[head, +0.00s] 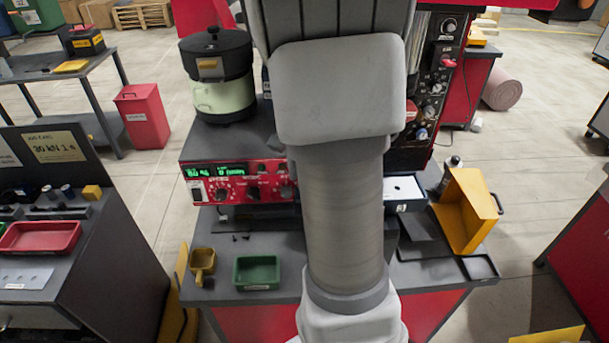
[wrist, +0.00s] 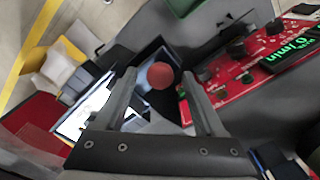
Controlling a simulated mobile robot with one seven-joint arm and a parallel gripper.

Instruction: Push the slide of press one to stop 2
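My gripper (wrist: 160,78) shows in the wrist view with its two fingers apart. A round red knob (wrist: 161,75) appears between the fingertips, with a gap on each side; I cannot tell its depth. A dark part lies behind and below the knob, partly hidden by the fingers. I cannot make out a press label, the slide's stop marks or its position. In the head view my own arm covers the middle of the bench and hides the gripper and the knob.
A red control panel (head: 240,182) with green digits is left of my arm, below a lidded bowl (head: 224,98). A green tray (head: 257,286) and yellow scoop (head: 202,262) lie in front. A white-topped box (head: 403,190) and yellow bin (head: 467,212) stand right.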

